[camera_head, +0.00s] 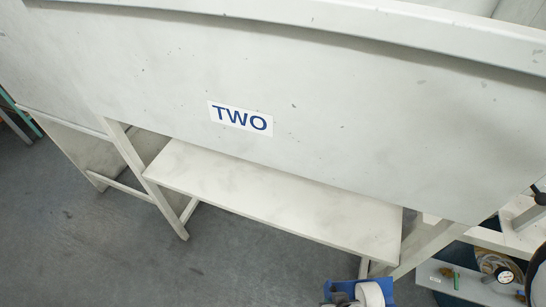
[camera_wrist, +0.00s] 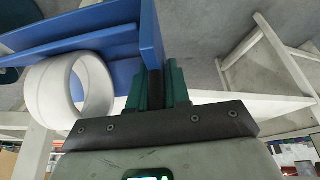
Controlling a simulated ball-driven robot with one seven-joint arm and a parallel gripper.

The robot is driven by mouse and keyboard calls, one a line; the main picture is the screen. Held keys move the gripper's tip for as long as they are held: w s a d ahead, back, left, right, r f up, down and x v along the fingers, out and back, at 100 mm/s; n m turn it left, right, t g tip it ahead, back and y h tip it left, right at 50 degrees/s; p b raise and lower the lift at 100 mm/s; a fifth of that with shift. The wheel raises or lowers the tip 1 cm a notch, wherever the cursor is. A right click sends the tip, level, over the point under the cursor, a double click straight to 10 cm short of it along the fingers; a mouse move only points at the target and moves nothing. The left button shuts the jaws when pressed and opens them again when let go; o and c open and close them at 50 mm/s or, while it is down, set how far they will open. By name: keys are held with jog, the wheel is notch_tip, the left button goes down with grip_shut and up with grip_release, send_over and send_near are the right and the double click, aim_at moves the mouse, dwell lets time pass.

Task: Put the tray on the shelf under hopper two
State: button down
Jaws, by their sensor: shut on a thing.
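The large pale hopper (camera_head: 300,75) carries a sign reading TWO. Under it is a bare white shelf (camera_head: 280,205), with nothing on the part I see. The blue tray (camera_head: 375,285) is at the bottom edge of the head view, in front of the shelf's right end and mostly cut off. A white roll (camera_head: 371,294) is in the tray. In the wrist view my gripper (camera_wrist: 160,85) is shut on a blue wall of the tray (camera_wrist: 150,35). The white roll (camera_wrist: 70,88) lies on its side there. A white surface, likely the shelf (camera_wrist: 245,107), shows behind my fingers.
White frame legs (camera_head: 150,185) stand at the shelf's left end, and a slanting white post (camera_head: 430,245) at its right. Further right, a lower surface (camera_head: 455,280) holds a gauge (camera_head: 503,274) and small fittings. The grey floor (camera_head: 90,240) is clear at the left front.

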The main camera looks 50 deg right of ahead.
jog(key=shift+s+a+r, duration=0.1)
jog(key=shift+s, duration=0.3)
jog(key=b, duration=0.5)
send_near(319, 213)
jog(key=shift+s+a+f, duration=0.2)
jog(key=shift+a+f, duration=0.25)
jog(key=shift+a, duration=0.05)
jog(key=shift+w+d+b, duration=0.6)
jog(key=shift+w+d, duration=0.2)
jog(key=shift+d, duration=0.2)
jog(key=shift+w+d+b, duration=0.55)
jog(key=shift+w+d, duration=0.25)
jog(key=shift+d, duration=0.15)
jog(key=shift+a+f+b, duration=0.15)
jog(key=shift+f+b, duration=0.45)
jog(key=shift+b, duration=0.15)
jog(key=shift+s, duration=0.1)
jog(key=c, duration=1.1)
grip_release()
jog(key=shift+f, duration=0.1)
